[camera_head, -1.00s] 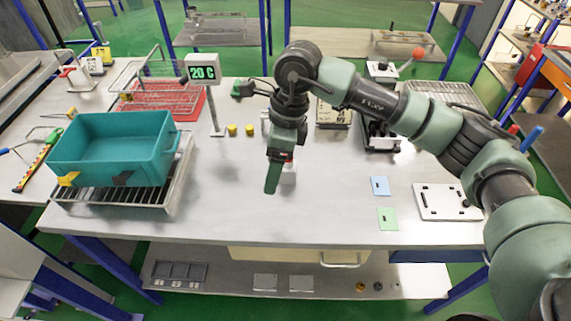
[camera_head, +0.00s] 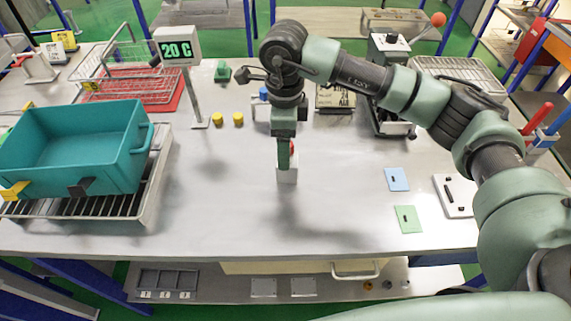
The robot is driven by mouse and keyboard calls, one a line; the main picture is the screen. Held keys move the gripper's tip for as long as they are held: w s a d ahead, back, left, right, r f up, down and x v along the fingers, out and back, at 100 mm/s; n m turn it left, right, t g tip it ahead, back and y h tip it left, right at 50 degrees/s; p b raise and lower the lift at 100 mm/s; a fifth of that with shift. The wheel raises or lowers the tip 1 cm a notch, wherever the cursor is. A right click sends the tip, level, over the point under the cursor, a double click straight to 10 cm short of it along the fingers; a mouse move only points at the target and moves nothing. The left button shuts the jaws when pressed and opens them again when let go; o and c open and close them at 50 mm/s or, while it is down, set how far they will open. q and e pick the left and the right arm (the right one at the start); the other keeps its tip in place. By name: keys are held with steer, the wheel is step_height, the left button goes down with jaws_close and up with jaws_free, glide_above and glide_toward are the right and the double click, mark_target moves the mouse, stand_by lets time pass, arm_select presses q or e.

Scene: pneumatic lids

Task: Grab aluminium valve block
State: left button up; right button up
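A small pale grey block (camera_head: 287,174) with a red part on top stands on the grey table; it looks like the aluminium valve block. My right gripper (camera_head: 284,165) points down right over it, and its green finger covers part of the block and the red part. I see the fingers edge-on, so neither their gap nor any contact with the block can be told. My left gripper is not in view.
A teal crate (camera_head: 75,150) sits on a wire rack at the left. A display post (camera_head: 178,47) reading 20 C and two yellow cylinders (camera_head: 218,119) stand behind. Blue (camera_head: 396,179) and green (camera_head: 407,219) plates lie at the right. The table's front middle is clear.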

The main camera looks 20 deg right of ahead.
mark_target(290, 176)
steer(key=shift+s+d+f+p, duration=0.1)
steer(key=shift+s+f+p, duration=0.2)
steer(key=shift+f+p, duration=0.3)
step_height(290, 176, down, 4)
steer(key=shift+d+p, duration=0.15)
steer(key=shift+p, duration=0.55)
steer(key=shift+w+f, duration=0.1)
steer(key=shift+f, duration=0.4)
steer(key=shift+c, duration=0.3)
steer(key=shift+r, duration=0.1)
jaws_close()
